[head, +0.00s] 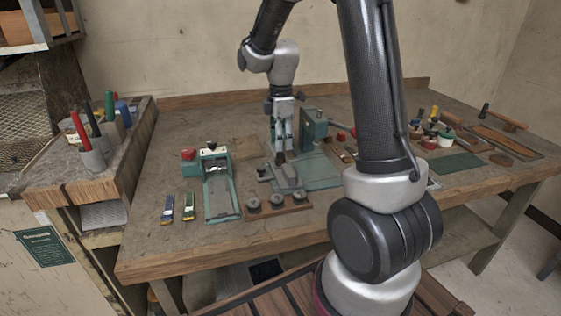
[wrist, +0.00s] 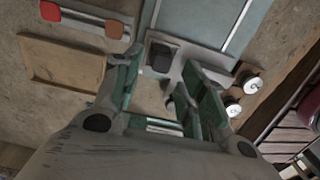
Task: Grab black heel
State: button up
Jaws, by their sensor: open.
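The black heel (wrist: 161,57) is a small dark block on a grey holder in the wrist view. In the head view it is a small dark spot (head: 280,158) just under my gripper (head: 281,148). In the wrist view my gripper (wrist: 164,88) is open. Its two green-grey fingers reach toward the heel, one on each side in the picture, with nothing held between them. I cannot tell how high the fingertips are above the heel. The grey holder (head: 290,178) stands on the workbench, beside a green mat.
A green stitching machine part (head: 313,127) stands close behind, to the right. Round weights (head: 275,201) sit in a wooden strip in front. A green fixture (head: 219,185) is to the left. Tools and jars crowd the right; the front left bench (head: 165,250) is clear.

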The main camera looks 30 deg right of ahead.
aim_at(281, 154)
notch_tip(281, 154, down, 6)
jog(key=shift+s+a+r, duration=0.1)
jog(key=shift+s+r, duration=0.05)
jog(key=shift+r, duration=0.05)
jog(key=c, duration=0.8)
